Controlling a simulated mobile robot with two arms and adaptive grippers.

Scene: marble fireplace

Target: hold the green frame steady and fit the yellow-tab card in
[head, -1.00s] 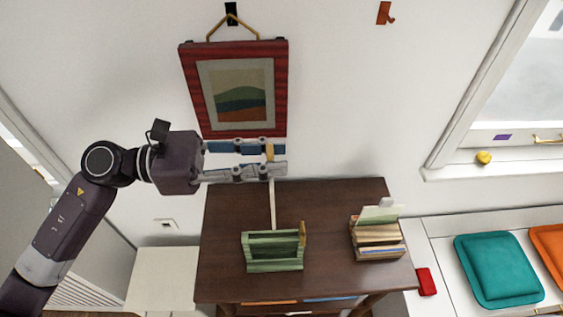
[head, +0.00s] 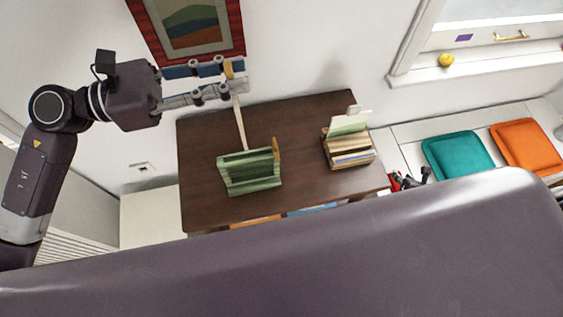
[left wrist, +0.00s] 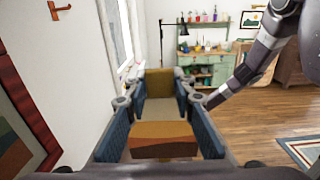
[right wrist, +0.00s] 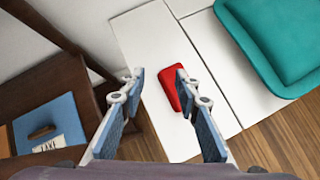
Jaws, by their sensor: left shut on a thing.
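My left gripper (head: 237,76) is shut on the yellow-tab card (head: 240,122), seen edge-on in the head view; its ochre tab (head: 228,69) is between the fingers. In the left wrist view the card (left wrist: 165,112) shows pale and orange-brown areas between the blue pads. The green frame (head: 250,180) stands on the dark table below, with an ochre upright piece at its right end. The card's lower end overlaps its back edge; I cannot tell whether they touch. My right gripper (right wrist: 153,75) is open and empty, away from the frame, above a red object (right wrist: 181,72).
A white bench (right wrist: 140,40) carries teal (head: 457,157) and orange (head: 526,145) cushions. A red-framed picture (head: 237,25) hangs behind.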

